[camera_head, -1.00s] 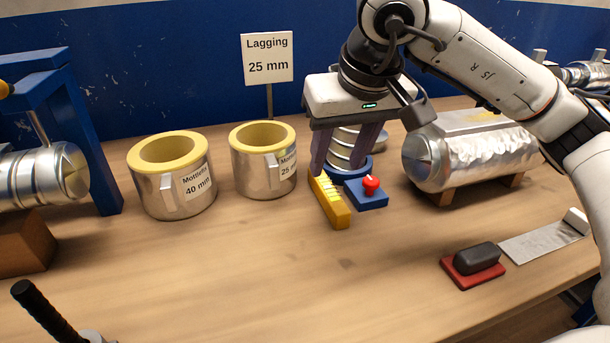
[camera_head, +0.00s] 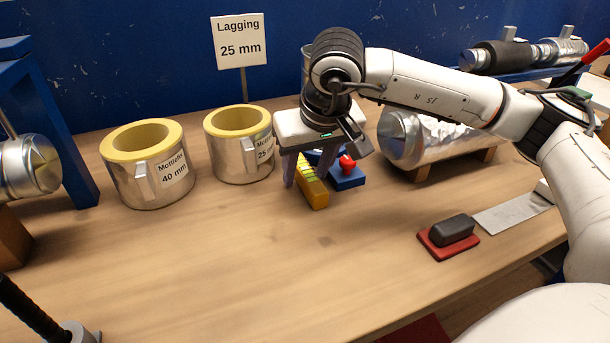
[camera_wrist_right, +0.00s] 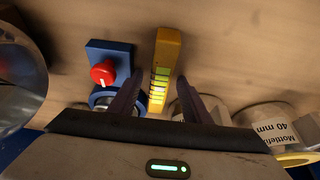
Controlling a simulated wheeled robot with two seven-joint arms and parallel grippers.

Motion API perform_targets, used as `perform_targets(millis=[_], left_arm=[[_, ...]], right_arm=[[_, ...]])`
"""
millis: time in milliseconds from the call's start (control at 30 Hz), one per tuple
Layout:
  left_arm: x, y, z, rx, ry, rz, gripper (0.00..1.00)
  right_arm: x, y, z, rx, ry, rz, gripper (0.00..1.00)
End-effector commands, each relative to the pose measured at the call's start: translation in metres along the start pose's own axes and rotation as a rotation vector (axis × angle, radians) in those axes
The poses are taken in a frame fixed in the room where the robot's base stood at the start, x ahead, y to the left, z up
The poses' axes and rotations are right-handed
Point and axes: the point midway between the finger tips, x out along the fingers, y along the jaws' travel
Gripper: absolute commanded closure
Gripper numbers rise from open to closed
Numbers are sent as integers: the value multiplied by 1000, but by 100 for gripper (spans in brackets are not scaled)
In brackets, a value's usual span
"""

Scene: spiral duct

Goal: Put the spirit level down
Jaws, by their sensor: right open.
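The spirit level is a yellow bar (camera_head: 312,190) with green-yellow markings, lying on the wooden bench in the head view. It also shows in the right wrist view (camera_wrist_right: 166,55), running between the fingers. My right gripper (camera_head: 307,178) is open above the far part of the level, one finger to each side. In the right wrist view both fingers of the gripper (camera_wrist_right: 163,92) stand apart from the bar with gaps. The level's far end is partly hidden by the gripper. My left gripper is not in view.
A blue block with a red knob (camera_head: 347,176) sits close right of the level. Two yellow-lined metal rings (camera_head: 148,185) stand left. A foil-wrapped cylinder (camera_head: 400,140) lies right, and a black block on a red base (camera_head: 450,234) nearer. The front middle bench is clear.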

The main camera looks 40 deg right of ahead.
Motion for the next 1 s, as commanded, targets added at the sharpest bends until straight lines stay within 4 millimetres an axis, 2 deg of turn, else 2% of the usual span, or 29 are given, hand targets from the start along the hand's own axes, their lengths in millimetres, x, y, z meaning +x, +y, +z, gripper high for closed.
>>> perform_targets(millis=[67,333,667,767,1000], left_arm=[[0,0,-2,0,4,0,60],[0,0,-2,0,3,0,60],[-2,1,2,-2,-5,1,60],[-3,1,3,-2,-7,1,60],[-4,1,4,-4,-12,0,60]], right_arm=[[0,0,0,0,0,0,56],[0,0,0,0,0,0,100],[-7,0,-4,1,4,-1,100],[-21,-1,-10,1,5,-2,100],[-66,-1,-28,0,5,-3,100]])
